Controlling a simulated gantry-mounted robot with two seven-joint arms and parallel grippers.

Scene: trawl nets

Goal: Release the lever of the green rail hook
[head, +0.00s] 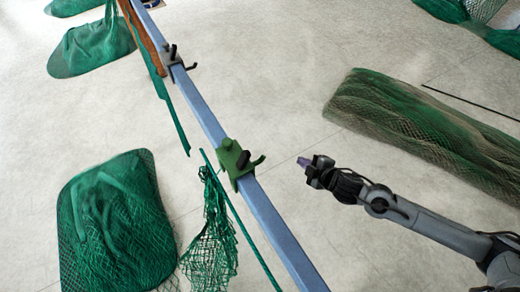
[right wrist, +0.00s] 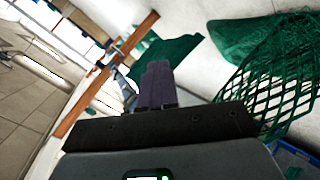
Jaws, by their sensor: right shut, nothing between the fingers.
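The green rail hook (head: 235,163) sits on the blue rail (head: 277,222) near the middle of the head view. My left gripper is not in view.
A torn green net (head: 212,235) hangs under the rail. Net piles lie on the floor at left (head: 115,225) and right (head: 425,125). Floor between gripper and rail is clear.

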